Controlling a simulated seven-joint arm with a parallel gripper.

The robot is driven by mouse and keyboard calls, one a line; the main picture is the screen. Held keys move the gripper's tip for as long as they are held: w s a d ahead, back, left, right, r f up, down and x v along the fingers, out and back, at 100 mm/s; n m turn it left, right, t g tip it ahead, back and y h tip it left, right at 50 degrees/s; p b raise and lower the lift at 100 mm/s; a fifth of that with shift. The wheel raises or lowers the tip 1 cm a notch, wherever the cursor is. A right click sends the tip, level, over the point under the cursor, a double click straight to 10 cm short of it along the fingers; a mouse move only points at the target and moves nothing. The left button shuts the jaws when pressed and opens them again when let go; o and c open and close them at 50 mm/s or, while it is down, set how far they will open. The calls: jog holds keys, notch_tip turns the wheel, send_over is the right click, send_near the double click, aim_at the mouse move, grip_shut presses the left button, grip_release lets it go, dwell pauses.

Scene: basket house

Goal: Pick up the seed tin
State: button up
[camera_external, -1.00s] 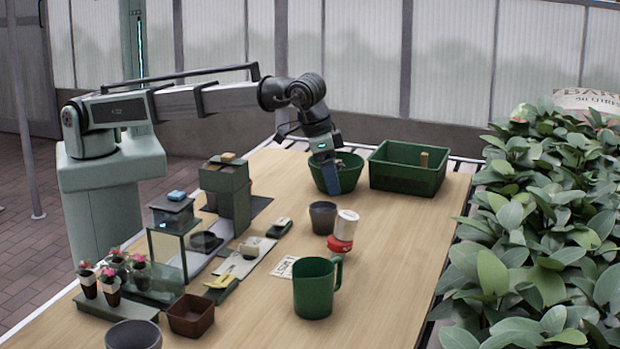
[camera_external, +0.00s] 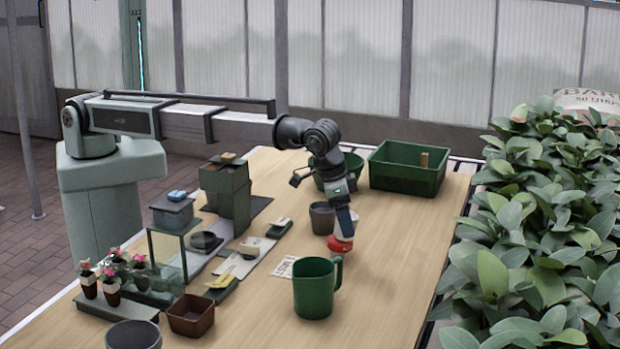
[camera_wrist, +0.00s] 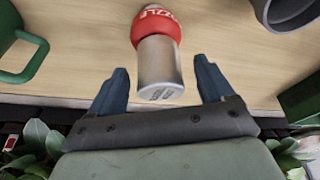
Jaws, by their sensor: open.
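I cannot read a seed label on either. The red piece also shows in the external view (camera_external: 340,244), where my gripper hides most of the can. My gripper (camera_external: 342,228) points down over the pair. In the wrist view my gripper (camera_wrist: 160,80) is open, with one blue finger on each side of the can and visible gaps between. Nothing is held.
A dark grey pot (camera_external: 321,218) stands close to the left of the can. A green mug (camera_external: 313,290) stands nearer the camera. A green bowl (camera_external: 322,180) and a green crate (camera_external: 405,180) are behind. Bare table (camera_external: 410,245) lies to the right.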

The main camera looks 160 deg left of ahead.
jog(key=shift+x, duration=0.75)
jog(key=c, duration=1.1)
notch_tip(320, 180, up, 9)
jog(key=shift+f, duration=0.1)
jog(key=shift+c, duration=0.2)
jog(key=shift+s+d+r, duration=0.1)
jog(key=shift+d+r, duration=0.1)
jog(key=shift+r, duration=0.1)
jog(key=shift+s+d+r+t+y, duration=0.35)
jog(key=shift+d+y, duration=0.2)
jog(key=shift+y, duration=0.35)
jog(key=shift+w+f, duration=0.1)
jog(key=shift+f, duration=4.75)
